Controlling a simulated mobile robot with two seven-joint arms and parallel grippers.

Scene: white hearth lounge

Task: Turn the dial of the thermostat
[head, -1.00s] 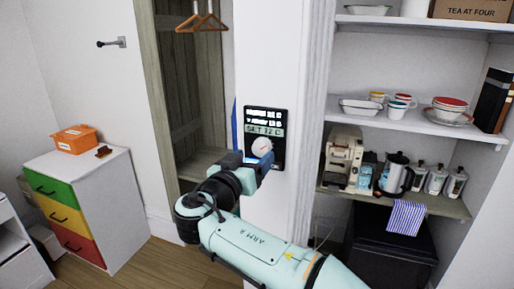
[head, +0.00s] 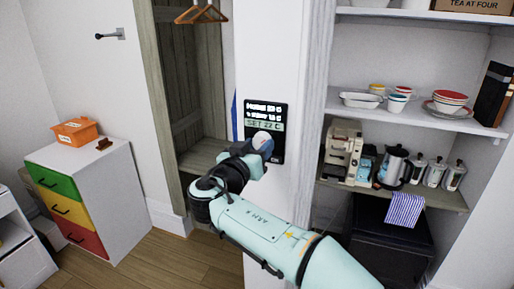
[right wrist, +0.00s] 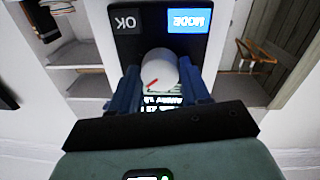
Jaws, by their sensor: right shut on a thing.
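The thermostat (head: 279,149) is a black panel on the white wall post, with lit text lines at its top and a SET line that seems to read 22 C. Its round white dial (head: 262,138) is partly covered by my right gripper (head: 262,150). In the right wrist view the dial (right wrist: 160,66) sits between the two blue fingers of my right gripper (right wrist: 160,88), which are shut on its sides. A red mark on the dial points to the lower left there. The OK button (right wrist: 125,22) and blue-lit MODE button (right wrist: 190,20) show beyond the dial. My left gripper is out of view.
A shelf alcove right of the post holds cups, bowls (head: 450,100), a coffee machine (head: 342,152) and a kettle (head: 394,167). An open wardrobe with hangers (head: 202,12) is left. A coloured drawer unit (head: 85,190) stands farther left, with an orange box (head: 75,132).

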